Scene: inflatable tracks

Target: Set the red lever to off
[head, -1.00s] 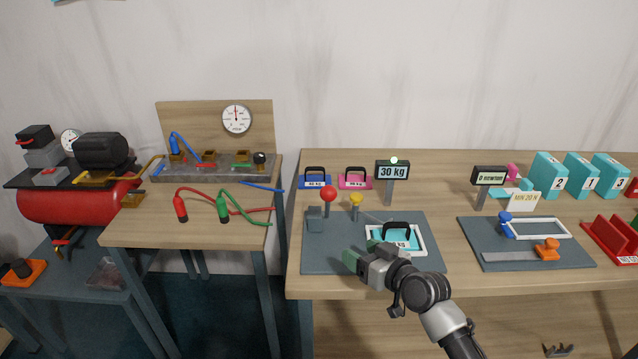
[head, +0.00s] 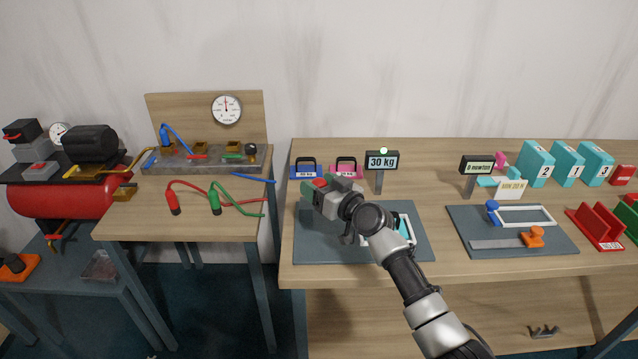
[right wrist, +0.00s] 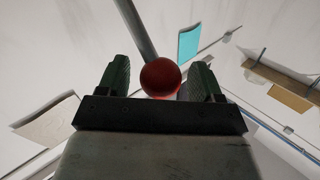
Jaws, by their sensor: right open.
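The red lever's ball knob (right wrist: 160,77) sits between the two fingers of my right gripper in the right wrist view. In the head view only a little red of the knob (head: 319,183) shows, and my gripper and wrist hide the lever's shaft and base. My right gripper (head: 322,186) is open around the knob, with a small gap visible on the left side in the wrist view. I cannot tell how the lever stands. My left gripper is not in view.
A grey mat (head: 330,252) lies under my arm, with a white-framed plate (head: 412,228) partly hidden. Another mat (head: 470,230) lies right.

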